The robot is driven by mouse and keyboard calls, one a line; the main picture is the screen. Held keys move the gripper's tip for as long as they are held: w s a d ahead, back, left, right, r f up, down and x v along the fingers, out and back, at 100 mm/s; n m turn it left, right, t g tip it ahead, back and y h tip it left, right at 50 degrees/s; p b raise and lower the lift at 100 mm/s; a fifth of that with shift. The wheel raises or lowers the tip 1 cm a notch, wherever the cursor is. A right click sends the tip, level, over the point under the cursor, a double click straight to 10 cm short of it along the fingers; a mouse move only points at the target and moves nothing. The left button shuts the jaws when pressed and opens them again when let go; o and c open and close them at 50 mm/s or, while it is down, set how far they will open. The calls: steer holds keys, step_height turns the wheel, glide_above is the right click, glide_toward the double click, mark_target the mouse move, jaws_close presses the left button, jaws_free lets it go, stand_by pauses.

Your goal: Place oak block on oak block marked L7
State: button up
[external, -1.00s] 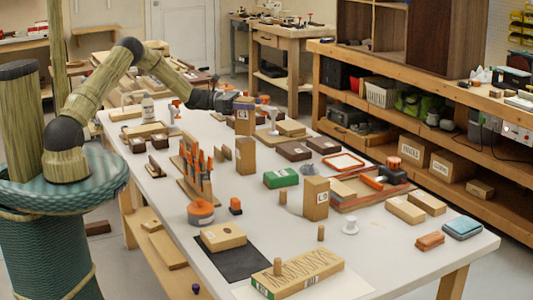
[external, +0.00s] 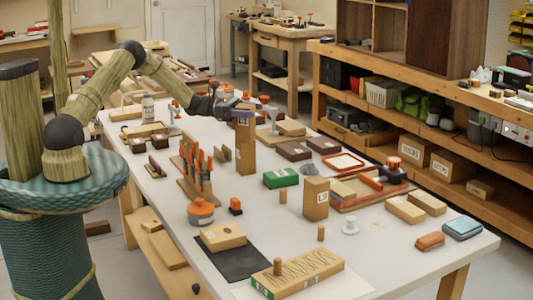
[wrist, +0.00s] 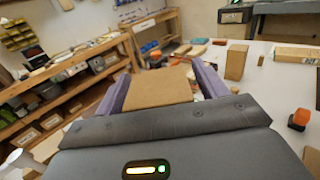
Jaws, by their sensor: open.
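A tall oak column (external: 246,150) stands upright near the middle of the white table in the external view. I cannot tell for certain where one block ends and another begins in it, and no L7 mark is readable. My gripper (external: 245,112) is at the column's top, with a purple finger across its near side. In the wrist view, an oak block (wrist: 160,88) lies between the two spread purple fingers of my gripper (wrist: 158,92). The fingers are open; contact with the block cannot be told.
Another upright oak block (external: 316,199) with a label stands nearer on the right. A clamp rack (external: 197,170) stands left of the column, a green box (external: 281,178) right of it. Dark blocks (external: 294,151) lie behind on the right. The front right tabletop has free room.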

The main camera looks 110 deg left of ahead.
steer(key=shift+s, duration=0.3)
steer(key=s+b, duration=0.2)
steer(key=s, duration=0.9)
steer(key=shift+s, duration=0.2)
